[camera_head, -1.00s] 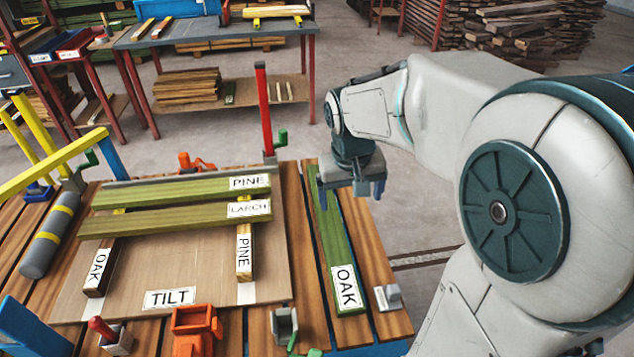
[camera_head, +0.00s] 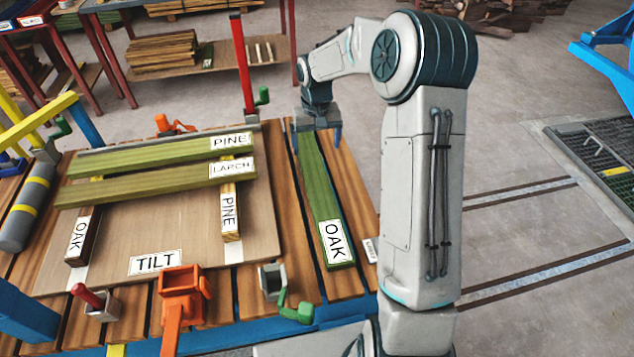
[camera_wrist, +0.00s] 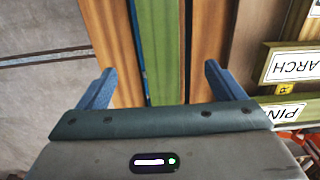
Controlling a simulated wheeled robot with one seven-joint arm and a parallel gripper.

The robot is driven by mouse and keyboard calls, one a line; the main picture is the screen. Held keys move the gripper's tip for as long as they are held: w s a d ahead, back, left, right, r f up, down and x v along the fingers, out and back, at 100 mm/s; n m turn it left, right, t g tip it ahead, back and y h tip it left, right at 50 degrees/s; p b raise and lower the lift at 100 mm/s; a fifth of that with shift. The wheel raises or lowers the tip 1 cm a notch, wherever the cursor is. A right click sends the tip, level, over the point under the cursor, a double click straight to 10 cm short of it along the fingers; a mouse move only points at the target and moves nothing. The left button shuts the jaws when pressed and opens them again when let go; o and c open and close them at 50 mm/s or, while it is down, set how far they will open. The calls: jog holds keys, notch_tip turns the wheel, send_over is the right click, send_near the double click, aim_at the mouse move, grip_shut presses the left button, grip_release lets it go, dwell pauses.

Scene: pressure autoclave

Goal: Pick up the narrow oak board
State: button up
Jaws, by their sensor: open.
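The narrow oak board (camera_head: 319,190) is a green plank with a white OAK label at its near end. It lies lengthwise on the slatted table, right of the TILT panel. My gripper (camera_head: 317,135) is over the board's far end, pointing down. In the wrist view the board (camera_wrist: 163,50) runs between the two blue fingers of my gripper (camera_wrist: 160,85), which are wide apart and hold nothing. The height of the fingertips above the board is hard to tell.
The TILT panel (camera_head: 185,228) carries green boards labelled PINE (camera_head: 205,147) and LARCH (camera_head: 150,187), on short blocks marked OAK (camera_head: 80,235) and PINE (camera_head: 230,212). A red post (camera_head: 241,65) stands behind. Orange (camera_head: 182,290) and green clamps (camera_head: 298,312) line the near edge.

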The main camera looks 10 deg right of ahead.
aim_at(316, 178)
notch_tip(316, 178, down, 13)
jog(key=shift+r, duration=0.1)
dwell(0.4)
jog(key=c, duration=1.4)
jog(key=shift+w, duration=0.1)
jog(key=shift+c, duration=1)
jog(key=shift+r, duration=0.1)
